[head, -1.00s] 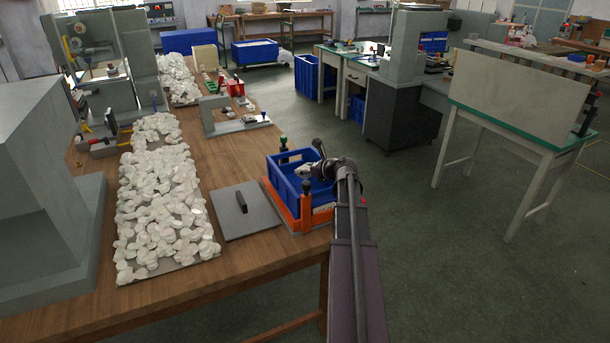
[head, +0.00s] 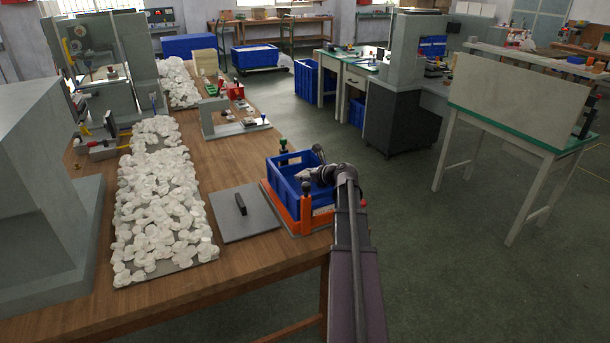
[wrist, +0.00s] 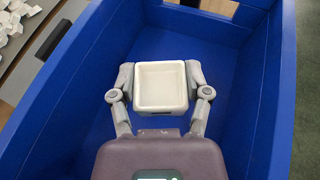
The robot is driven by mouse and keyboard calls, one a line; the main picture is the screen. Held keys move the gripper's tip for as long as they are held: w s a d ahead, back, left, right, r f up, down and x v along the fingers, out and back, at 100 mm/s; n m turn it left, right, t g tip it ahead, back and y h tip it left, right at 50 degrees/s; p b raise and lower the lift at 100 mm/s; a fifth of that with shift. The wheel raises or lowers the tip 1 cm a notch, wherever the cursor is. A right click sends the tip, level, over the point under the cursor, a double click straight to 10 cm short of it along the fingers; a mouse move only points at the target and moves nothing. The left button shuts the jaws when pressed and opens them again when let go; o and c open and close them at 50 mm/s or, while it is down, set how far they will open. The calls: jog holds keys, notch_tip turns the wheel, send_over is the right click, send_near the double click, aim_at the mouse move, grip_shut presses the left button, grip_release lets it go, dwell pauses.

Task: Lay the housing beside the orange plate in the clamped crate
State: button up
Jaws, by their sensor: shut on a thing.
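The housing (wrist: 161,88) is a white, square, open-topped shell. In the wrist view my gripper (wrist: 161,74) is shut on it, with one finger at its left side and one at its right. The housing is over the blue floor of the clamped crate (wrist: 62,92); I cannot tell whether it touches the floor. In the head view my gripper (head: 307,176) reaches into the blue crate (head: 282,184), and the housing cannot be made out. An orange base with posts (head: 306,212) surrounds the crate's lower part. I see no separate orange plate inside the crate; part of its floor is hidden.
A grey plate with a dark handle (head: 242,204) lies left of the crate on the wooden table (head: 200,280). Heaped white parts (head: 160,200) lie further left. A small grey stand (head: 235,123) is behind. The crate's walls rise around my gripper.

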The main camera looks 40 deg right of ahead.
jog(key=o, duration=0.9)
jog(key=shift+r+p, duration=0.7)
jog(key=shift+p, duration=0.1)
jog(key=p+v, duration=0.4)
jog(key=v, duration=0.8)
jog(key=shift+f, duration=0.1)
